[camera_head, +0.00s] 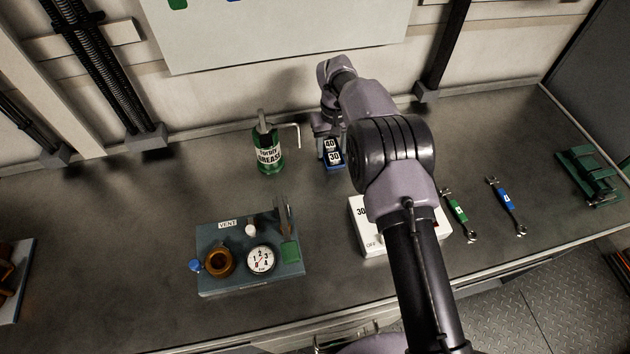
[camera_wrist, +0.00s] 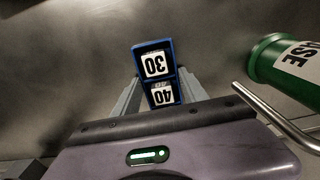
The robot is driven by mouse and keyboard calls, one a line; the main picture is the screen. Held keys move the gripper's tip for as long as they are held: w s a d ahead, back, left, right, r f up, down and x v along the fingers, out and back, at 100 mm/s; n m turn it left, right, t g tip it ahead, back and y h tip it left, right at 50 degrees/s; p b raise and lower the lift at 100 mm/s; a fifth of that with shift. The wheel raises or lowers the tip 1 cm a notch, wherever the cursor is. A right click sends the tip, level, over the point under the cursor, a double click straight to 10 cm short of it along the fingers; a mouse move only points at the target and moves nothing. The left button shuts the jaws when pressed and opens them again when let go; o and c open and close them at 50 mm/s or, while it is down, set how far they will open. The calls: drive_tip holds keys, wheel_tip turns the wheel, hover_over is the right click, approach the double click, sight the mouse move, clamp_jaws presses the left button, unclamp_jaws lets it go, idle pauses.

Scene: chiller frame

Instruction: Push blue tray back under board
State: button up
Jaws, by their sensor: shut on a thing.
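The small blue tray (camera_head: 335,168) stands on the bench below the white board (camera_head: 290,35) on the back wall. It carries two blocks labelled 40 and 30; the 30 end faces the front of the bench. In the wrist view the tray (camera_wrist: 151,45) lies between the two fingers of my gripper (camera_wrist: 159,84). The fingers are shut on the sides of the tray, around the 40 end. In the head view my gripper (camera_head: 329,132) is at the tray's back end, partly hidden by my wrist.
A green grease can (camera_head: 267,155) with a bent spout stands close left of the tray. A grey-blue VENT panel (camera_head: 215,250) is front left. Two wrenches lie right.

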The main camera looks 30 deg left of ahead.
drive_tip(key=o, duration=0.6)
drive_tip(key=shift+o, duration=0.2)
drive_tip(key=shift+s+d+r+p, duration=0.4)
drive_tip(key=shift+r+p, duration=0.15)
drive_tip(key=shift+r, duration=0.45)
drive_tip(key=shift+s+d+r+p, duration=0.25)
drive_tip(key=shift+s+r+p, duration=0.25)
drive_tip(key=shift+r, duration=0.55)
drive_tip(key=shift+s+d+r+p, duration=0.35)
drive_tip(key=shift+r+p, duration=0.25)
drive_tip(key=shift+r, duration=0.4)
drive_tip(key=shift+f, duration=0.1)
